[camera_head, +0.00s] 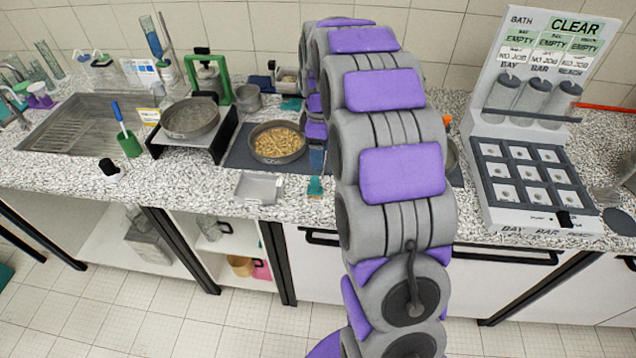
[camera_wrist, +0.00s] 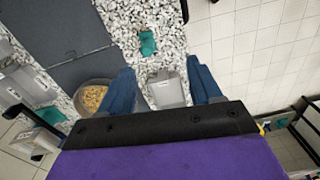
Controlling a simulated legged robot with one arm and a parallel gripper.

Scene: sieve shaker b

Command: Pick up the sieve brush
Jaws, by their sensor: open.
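A small teal item (camera_head: 315,187), brush-like with a flared end, lies on the counter near its front edge. It also shows in the wrist view (camera_wrist: 147,42), beyond my fingertips and untouched. A blue-handled tool (camera_head: 119,116) stands in a green cup (camera_head: 129,145) at the left. I cannot tell for certain which of the two is the sieve brush. My gripper (camera_wrist: 163,78) is open and empty, its blue fingers apart above the counter. In the head view a blue finger (camera_head: 317,157) shows beside my arm; the rest is mostly hidden.
A grey tray (camera_head: 258,188) lies left of the teal item; it appears between my fingers in the wrist view (camera_wrist: 167,90). A pan of grains (camera_head: 278,142) sits on a dark mat (camera_head: 240,155). A sieve (camera_head: 190,117) and a sample board (camera_head: 535,130) flank these.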

